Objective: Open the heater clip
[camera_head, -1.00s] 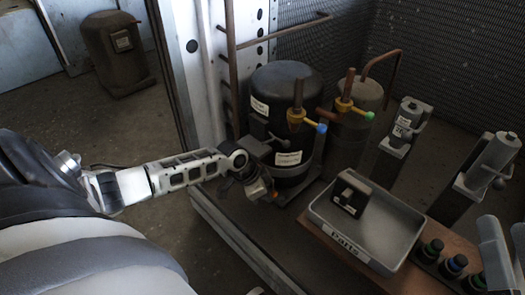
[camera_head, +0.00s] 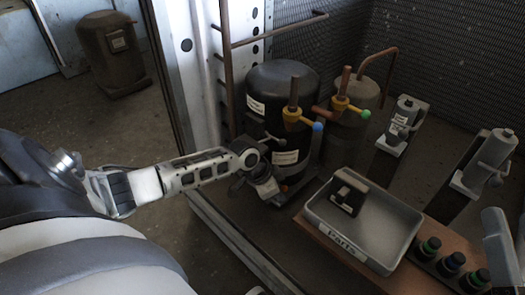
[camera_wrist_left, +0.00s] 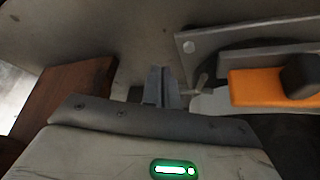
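A black compressor (camera_head: 285,88) stands by the metal post in the head view. My left gripper (camera_head: 268,190) is low at its front left, close to its base. A small orange piece (camera_head: 285,188) shows beside the gripper there. In the left wrist view an orange band or block (camera_wrist_left: 255,87) with a dark knob-like piece (camera_wrist_left: 300,77) lies to the right, likely the heater and its clip. The gripper fingers (camera_wrist_left: 160,85) show as narrow grey shapes left of the orange part, apart from it in the picture. Their gap is unclear.
A grey parts tray (camera_head: 398,225) with a dark block (camera_head: 349,190) stands right of the compressor on a brown board (camera_head: 310,218). Copper pipes and valves rise behind. A metal frame rail (camera_head: 235,240) runs in front of the compressor.

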